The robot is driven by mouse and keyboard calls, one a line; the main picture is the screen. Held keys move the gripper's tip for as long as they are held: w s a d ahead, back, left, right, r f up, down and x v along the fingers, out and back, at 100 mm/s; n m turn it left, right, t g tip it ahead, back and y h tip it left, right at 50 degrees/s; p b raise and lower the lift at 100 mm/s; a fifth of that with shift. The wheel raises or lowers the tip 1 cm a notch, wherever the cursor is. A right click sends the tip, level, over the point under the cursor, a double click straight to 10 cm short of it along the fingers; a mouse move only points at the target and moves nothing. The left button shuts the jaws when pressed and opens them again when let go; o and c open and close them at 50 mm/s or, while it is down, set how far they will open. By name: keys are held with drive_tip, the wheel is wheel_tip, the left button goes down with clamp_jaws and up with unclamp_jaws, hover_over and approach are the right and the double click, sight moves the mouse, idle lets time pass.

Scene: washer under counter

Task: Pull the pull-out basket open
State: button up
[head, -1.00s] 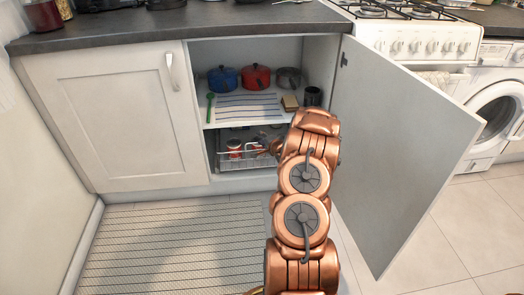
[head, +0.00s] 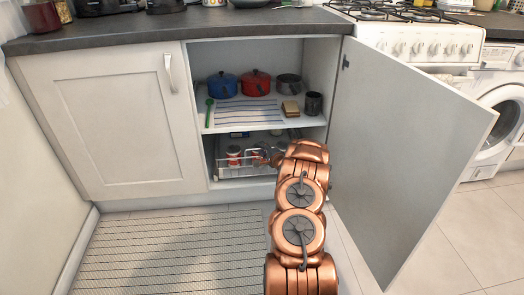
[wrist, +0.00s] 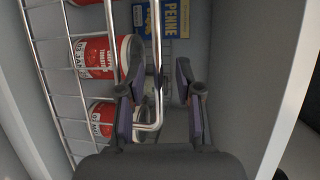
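The pull-out basket (head: 222,172) is a silver wire basket in the lower part of the open cupboard, below the shelf. It holds red-and-white cans (wrist: 95,58) and a blue penne box (wrist: 145,20). My gripper (wrist: 158,95) is open at the basket's corner, to the right of the cans in the wrist view. A wire rail of the basket (wrist: 155,125) runs between its two dark fingers, with gaps visible on the fingers' inner sides. In the head view, my gripper (head: 266,156) is small and partly hidden by my copper arm.
The cupboard door (head: 400,150) stands wide open on the right. The shelf (head: 265,125) above the basket holds pots and small items. A grey wall or panel (wrist: 235,60) is close on the gripper's right. A ribbed mat (head: 170,250) lies on the floor in front.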

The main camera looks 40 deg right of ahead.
drive_tip(key=shift+w+d+f, duration=0.1)
drive_tip(key=shift+w, duration=0.45)
clamp_jaws()
idle(0.5)
